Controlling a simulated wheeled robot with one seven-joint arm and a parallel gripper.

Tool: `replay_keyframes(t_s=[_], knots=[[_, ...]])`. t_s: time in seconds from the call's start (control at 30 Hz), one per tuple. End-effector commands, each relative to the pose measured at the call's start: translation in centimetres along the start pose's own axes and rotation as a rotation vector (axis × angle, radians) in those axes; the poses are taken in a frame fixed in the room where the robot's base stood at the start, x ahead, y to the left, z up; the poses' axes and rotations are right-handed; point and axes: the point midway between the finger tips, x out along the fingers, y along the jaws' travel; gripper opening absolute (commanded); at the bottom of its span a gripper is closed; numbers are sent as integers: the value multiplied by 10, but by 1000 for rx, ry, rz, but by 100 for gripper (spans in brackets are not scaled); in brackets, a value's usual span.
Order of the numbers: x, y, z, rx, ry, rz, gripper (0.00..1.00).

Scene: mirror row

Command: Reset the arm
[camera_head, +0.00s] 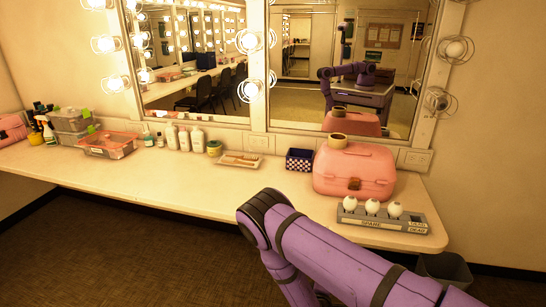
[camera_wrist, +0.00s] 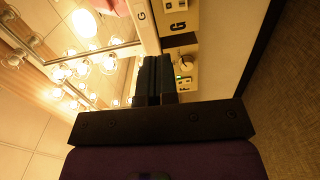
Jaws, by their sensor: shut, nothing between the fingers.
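My purple arm (camera_head: 330,245) reaches across the lower right of the head view, its bent joint in front of the counter's front edge. My gripper is out of the head view. In the wrist view my gripper (camera_wrist: 154,76) shows two dark fingers pressed together with nothing between them. Beyond the fingertips are pale panels lettered G (camera_wrist: 178,26) and F, the latter with a round knob (camera_wrist: 189,60) and a small green light. I cannot tell whether the fingers touch a panel.
The counter (camera_head: 130,185) holds a pink case (camera_head: 352,172) with a tape roll on top, a bulb rack (camera_head: 385,219), a dark patterned box (camera_head: 299,159), a brush tray (camera_head: 240,161) and several bottles (camera_head: 184,138). A dark bin (camera_head: 446,271) stands at right. Lit mirrors line the wall.

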Motion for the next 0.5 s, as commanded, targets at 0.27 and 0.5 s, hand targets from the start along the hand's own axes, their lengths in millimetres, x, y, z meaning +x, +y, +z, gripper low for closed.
replay_keyframes(t_s=[0.27, 0.5], knots=[[40, 55, -30, 244, -79, -153, 0], [68, 117, -52, 477, -137, -309, 0]])
